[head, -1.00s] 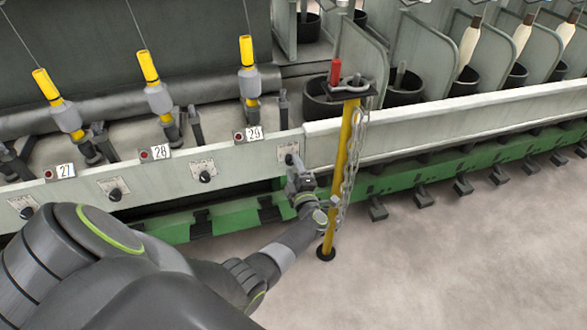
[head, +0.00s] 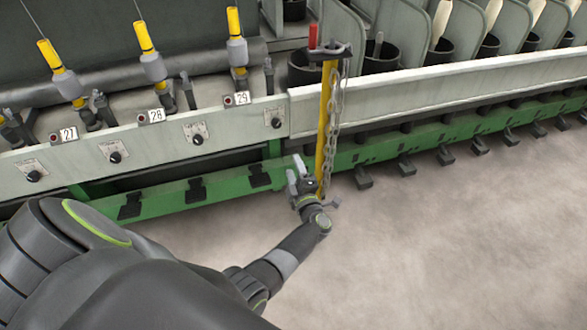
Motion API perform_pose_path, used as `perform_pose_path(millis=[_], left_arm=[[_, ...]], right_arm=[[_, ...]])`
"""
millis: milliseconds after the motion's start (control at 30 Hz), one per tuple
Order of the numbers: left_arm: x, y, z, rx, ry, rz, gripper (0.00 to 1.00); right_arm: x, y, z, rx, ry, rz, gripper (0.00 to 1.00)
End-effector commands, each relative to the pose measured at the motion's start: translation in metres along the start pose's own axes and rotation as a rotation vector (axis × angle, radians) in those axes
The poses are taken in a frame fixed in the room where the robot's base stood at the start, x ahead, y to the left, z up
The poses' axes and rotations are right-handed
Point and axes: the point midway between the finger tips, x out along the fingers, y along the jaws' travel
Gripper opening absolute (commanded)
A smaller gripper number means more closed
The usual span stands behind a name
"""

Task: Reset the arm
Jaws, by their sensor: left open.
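My left gripper (head: 297,175) is in the middle of the head view, at the end of my left arm, which comes in from the lower left. Its jaws are open with nothing between them. In the picture it shows below the knob (head: 276,123) to the right of label 29 and in front of the green lower rail (head: 231,184). It appears close beside the yellow post (head: 322,130) with the hanging chain (head: 335,112); I cannot tell if they touch. The post's foot is hidden behind the gripper and wrist. My right gripper is out of view.
The spinning frame has yellow-topped spindles (head: 152,66) above numbered labels, and several knobs (head: 115,157) along its pale panel. Black pedals (head: 364,176) stick out at the rail's foot. Dark cans (head: 380,57) stand behind. The floor (head: 430,250) at the lower right is clear.

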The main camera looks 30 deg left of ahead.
Motion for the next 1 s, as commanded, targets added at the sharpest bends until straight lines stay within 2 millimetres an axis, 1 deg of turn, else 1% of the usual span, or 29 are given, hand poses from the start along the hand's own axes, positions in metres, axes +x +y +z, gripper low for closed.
perform_pose_path(millis=[200,433,533,600,667,767,867,900,967,1000], left_arm=[[0.000,0.000,0.000,0.000,0.000,0.000,0.52],[-0.001,-0.001,0.000,0.004,-0.008,0.001,0.52],[-0.004,-0.005,0.003,0.032,-0.059,0.012,0.52],[-0.009,-0.011,0.006,0.072,-0.134,0.026,0.52],[-0.017,-0.018,0.011,0.123,-0.223,0.041,0.52],[-0.038,-0.036,0.019,0.233,-0.396,0.062,0.52],[-0.063,-0.057,0.023,0.357,-0.568,0.072,0.52],[-0.074,-0.067,0.023,0.410,-0.636,0.072,0.52],[-0.093,-0.083,0.021,0.493,-0.738,0.066,0.52],[-0.106,-0.095,0.018,0.548,-0.805,0.059,0.52]], right_arm=[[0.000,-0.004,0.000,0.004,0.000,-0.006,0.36],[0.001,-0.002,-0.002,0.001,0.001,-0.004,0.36],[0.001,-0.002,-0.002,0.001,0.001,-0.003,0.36],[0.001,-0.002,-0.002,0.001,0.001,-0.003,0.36],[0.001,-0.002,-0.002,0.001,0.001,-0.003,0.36],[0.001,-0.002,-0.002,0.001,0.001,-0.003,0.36],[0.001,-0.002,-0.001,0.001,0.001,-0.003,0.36],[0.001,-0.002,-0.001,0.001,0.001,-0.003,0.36],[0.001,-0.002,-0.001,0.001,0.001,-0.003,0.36],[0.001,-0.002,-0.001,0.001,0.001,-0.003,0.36]])
